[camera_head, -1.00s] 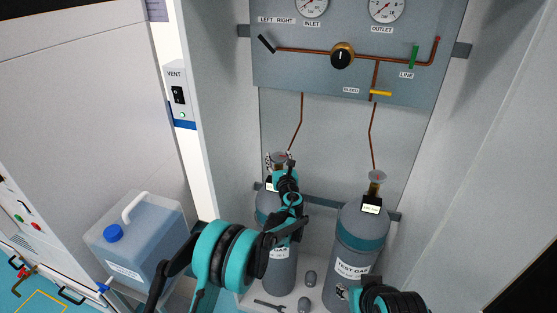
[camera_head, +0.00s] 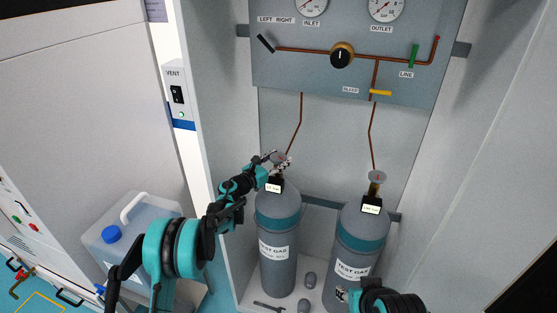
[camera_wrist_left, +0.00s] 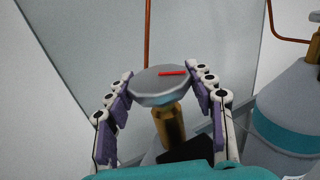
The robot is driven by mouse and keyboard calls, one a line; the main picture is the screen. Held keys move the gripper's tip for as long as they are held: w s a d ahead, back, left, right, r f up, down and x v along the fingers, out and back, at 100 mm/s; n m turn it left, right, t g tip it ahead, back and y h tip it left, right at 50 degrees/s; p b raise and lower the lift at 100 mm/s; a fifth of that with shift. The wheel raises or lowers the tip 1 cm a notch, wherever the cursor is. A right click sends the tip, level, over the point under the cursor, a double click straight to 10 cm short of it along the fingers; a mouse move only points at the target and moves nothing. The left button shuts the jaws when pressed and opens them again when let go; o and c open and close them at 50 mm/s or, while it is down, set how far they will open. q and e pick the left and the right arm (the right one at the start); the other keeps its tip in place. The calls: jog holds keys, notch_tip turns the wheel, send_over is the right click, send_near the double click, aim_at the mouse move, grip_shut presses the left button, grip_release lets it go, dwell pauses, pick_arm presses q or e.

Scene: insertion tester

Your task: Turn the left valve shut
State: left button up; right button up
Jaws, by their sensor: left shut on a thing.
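The left valve (camera_head: 279,156) is a grey round handwheel on top of the left gas cylinder (camera_head: 279,208). In the left wrist view the handwheel (camera_wrist_left: 158,90) has a red mark on its top and sits on a brass stem (camera_wrist_left: 169,124). My left gripper (camera_head: 276,161) reaches it from the left. Its two fingers (camera_wrist_left: 166,88) stand on either side of the handwheel and are shut on it. My right arm shows at the bottom; its gripper (camera_head: 342,295) seems to be low by the right cylinder, too small to tell its state.
The right cylinder (camera_head: 362,222) has its own valve (camera_head: 377,177). A gauge panel (camera_head: 330,75) with copper pipes hangs behind. A wrench (camera_head: 270,307) and small grey parts lie on the cabinet floor. A blue-capped jug (camera_head: 130,235) stands left, partly behind my left arm.

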pick_arm(q)
jog(key=shift+m+g+h, duration=0.7)
jog(key=shift+g+h, duration=0.1)
jog(key=o, duration=1.2)
jog(key=shift+d, duration=0.1)
jog(key=v, duration=1.2)
jog(key=shift+w, duration=0.1)
